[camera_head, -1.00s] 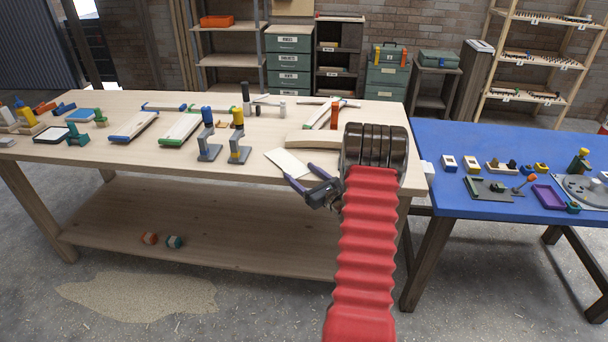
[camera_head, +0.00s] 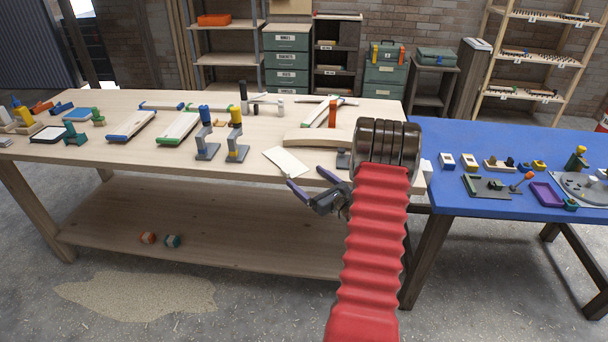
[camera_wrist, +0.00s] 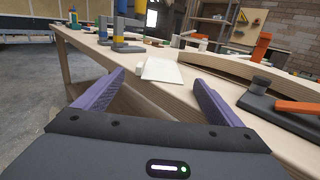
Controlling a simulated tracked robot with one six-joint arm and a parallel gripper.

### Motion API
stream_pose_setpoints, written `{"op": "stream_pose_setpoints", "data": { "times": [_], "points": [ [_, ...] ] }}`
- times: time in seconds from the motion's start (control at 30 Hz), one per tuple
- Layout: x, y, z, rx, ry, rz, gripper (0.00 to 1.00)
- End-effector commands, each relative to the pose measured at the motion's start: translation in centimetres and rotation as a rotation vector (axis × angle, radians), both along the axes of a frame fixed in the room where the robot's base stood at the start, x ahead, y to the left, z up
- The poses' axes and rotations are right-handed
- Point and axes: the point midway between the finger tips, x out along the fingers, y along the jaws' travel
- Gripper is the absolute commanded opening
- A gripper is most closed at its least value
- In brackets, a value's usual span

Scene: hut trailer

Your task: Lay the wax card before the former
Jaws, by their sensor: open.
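A flat cream card (camera_head: 286,161), likely the wax card, lies on the wooden table near its front edge. In the wrist view the card (camera_wrist: 163,71) lies beyond my fingertips, with a small white block at its left corner. A long curved wooden piece (camera_head: 318,137), likely the former, lies just behind and right of the card; it also shows in the wrist view (camera_wrist: 225,66). My gripper (camera_head: 308,178), with purple fingers, is open and empty at the table's front edge, short of the card. The wrist view shows the gap between its fingers (camera_wrist: 158,78).
Two grey stands with blue and yellow tops (camera_head: 206,146) are left of the card. A dark-based tool with an orange handle (camera_wrist: 285,106) lies right of the curved piece. A blue table (camera_head: 480,140) stands to the right.

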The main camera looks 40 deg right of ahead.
Motion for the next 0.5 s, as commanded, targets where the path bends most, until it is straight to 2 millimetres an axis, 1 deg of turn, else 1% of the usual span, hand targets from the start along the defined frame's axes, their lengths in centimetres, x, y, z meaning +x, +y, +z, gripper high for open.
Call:
{"op": "stream_pose_setpoints", "data": {
  "times": [0.03, 0.1, 0.3, 0.4, 0.5],
  "points": [
    [-1.0, 0.0, 0.0, 0.002, 0.000, -0.003, 0.89],
    [-2.2, 0.2, 0.1, 0.000, 0.000, -0.003, 0.89],
    [-5.5, 0.6, 0.0, 0.001, 0.000, -0.003, 0.89],
    [-6.7, 0.8, 0.0, -0.001, -0.001, -0.002, 0.89],
    [-7.4, 0.9, 0.0, -0.001, -0.001, -0.002, 0.89]
  ]
}}
